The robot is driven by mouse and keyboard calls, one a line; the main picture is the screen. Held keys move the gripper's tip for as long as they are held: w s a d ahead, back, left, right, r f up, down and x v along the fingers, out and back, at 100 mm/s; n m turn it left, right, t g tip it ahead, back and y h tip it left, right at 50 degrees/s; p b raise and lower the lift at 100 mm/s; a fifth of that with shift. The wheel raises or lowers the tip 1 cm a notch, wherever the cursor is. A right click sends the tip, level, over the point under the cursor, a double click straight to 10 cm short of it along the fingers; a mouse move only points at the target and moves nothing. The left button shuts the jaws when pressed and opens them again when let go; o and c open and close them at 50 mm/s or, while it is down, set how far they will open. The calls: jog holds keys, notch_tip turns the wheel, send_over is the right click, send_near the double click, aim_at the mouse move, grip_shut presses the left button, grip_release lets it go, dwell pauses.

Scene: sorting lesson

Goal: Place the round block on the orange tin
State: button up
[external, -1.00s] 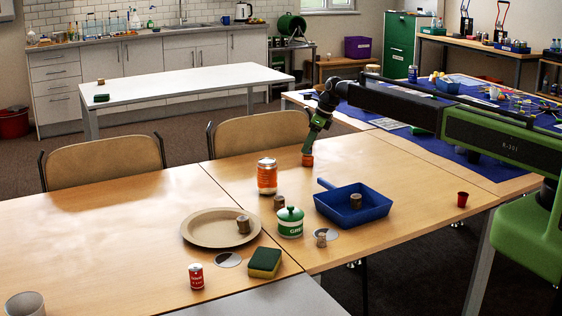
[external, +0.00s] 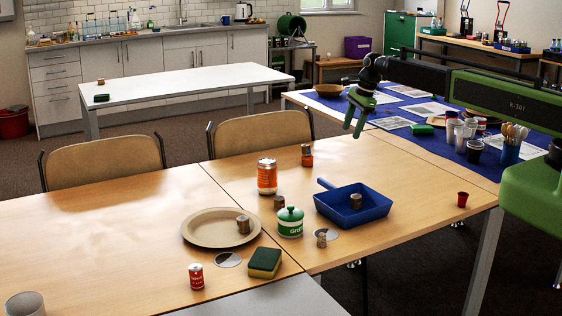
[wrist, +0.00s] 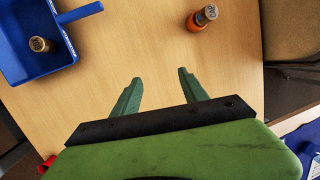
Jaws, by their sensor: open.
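A small orange tin (external: 307,162) stands on the wooden table, beyond the larger orange can (external: 267,177). A brown round block (external: 306,149) sits upright on top of the small tin. In the wrist view the block (wrist: 209,12) shows over the orange tin (wrist: 195,22), near the top edge. My gripper (external: 353,131) is open and empty, raised above the table to the right of the tin. Its two green fingers (wrist: 160,77) are spread with bare table between them. Other brown blocks are on the paper plate (external: 200,238), in the blue pan (external: 335,212) and on the table.
A green-and-white lidded tin (external: 290,224), a red can (external: 196,277), a sponge (external: 264,263) and a red cup (external: 462,200) stand on the table. A blue-covered table (external: 440,150) with cups and papers lies behind my arm. Table around the small tin is clear.

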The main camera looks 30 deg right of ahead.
jog(key=s+d+n+g+h, duration=0.1)
jog(key=s+d+n, duration=0.4)
jog(key=s+n, duration=0.4)
jog(key=s+d+n+g+h, duration=0.1)
jog(key=s+d+n, duration=0.4)
jog(key=s, duration=1.2)
jog(key=n, duration=0.4)
jog(key=shift+f+n, duration=0.3)
jog(key=shift+f, duration=0.1)
